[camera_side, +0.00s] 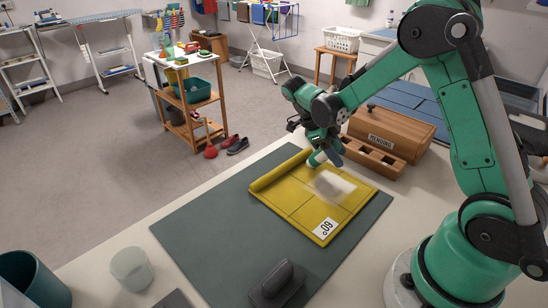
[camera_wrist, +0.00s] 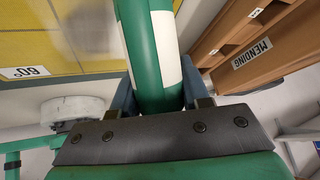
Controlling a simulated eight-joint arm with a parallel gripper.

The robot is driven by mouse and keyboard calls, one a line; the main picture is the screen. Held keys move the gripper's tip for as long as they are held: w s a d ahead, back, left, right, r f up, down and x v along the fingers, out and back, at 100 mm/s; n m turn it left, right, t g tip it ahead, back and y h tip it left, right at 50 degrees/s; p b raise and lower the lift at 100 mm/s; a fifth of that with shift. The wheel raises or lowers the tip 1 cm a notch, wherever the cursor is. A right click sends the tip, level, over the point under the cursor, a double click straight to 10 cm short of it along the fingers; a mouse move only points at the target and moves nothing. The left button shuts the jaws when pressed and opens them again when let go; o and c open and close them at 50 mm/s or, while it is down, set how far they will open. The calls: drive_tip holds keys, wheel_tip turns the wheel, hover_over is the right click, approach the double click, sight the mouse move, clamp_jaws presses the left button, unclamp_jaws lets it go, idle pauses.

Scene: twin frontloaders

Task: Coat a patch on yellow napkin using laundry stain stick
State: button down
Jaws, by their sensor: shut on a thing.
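The yellow napkin (camera_side: 283,205) lies on a dark green mat (camera_side: 215,220), with a rolled far-left edge and a white tag reading 60°. A pale, smeared patch (camera_side: 334,186) shows on its right half. The napkin also fills the upper left of the wrist view (camera_wrist: 40,50). My gripper (camera_side: 325,146) is over the napkin's far edge, shut on the laundry stain stick (camera_side: 317,159). In the wrist view the stick (camera_wrist: 155,45) is green and white and stands between my fingers (camera_wrist: 157,92). I cannot tell whether its tip touches the cloth.
A wooden box marked MENDING (camera_side: 392,133) stands close behind my gripper, with a compartmented wooden rack (camera_side: 372,158) in front of it. A dark iron-like block (camera_side: 277,284) is at the near edge. A clear cup (camera_side: 131,268) and a teal bin (camera_side: 35,280) stand left.

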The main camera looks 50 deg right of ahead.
drive_tip(key=shift+w+a, duration=0.25)
drive_tip(key=shift+a, duration=0.4)
drive_tip(key=shift+s+a, duration=0.1)
drive_tip(key=shift+s, duration=4.8)
wheel_tip(320, 180, up, 8)
drive_tip(key=w+d+r+n+t+h, duration=0.15)
drive_tip(key=w+r+n+h, duration=0.25)
drive_tip(key=n, duration=1.1)
drive_tip(key=shift+t, duration=0.45)
drive_tip(key=shift+a+f, duration=0.1)
drive_tip(key=shift+f, duration=2.2)
